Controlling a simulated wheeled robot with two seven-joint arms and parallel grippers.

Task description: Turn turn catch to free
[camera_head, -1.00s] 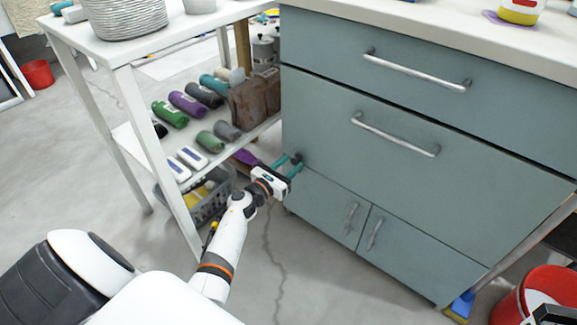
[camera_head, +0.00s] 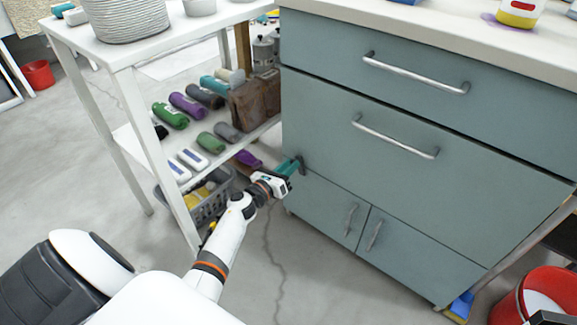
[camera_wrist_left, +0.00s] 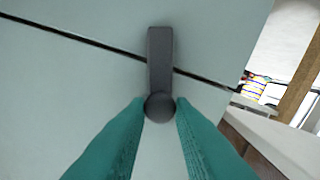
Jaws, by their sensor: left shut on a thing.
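The turn catch (camera_wrist_left: 160,60) is a dark grey bar with a round knob at one end, on the grey-green cabinet front (camera_wrist_left: 70,80). In the left wrist view its bar lies across the dark seam between two panels. My left gripper (camera_wrist_left: 160,106) has its teal fingers on both sides of the knob and is shut on it. In the head view my left gripper (camera_head: 297,164) is at the cabinet's left edge, near the seam above the small doors (camera_head: 335,208). The catch is small and mostly hidden by the fingers there. My right gripper cannot be made out.
A white shelf unit (camera_head: 124,95) with rolled bundles stands left of the cabinet, close to my left arm. A grey basket (camera_head: 215,205) sits below it. Drawer handles (camera_head: 395,138) stick out of the cabinet front. A red bucket (camera_head: 515,305) stands at the lower right.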

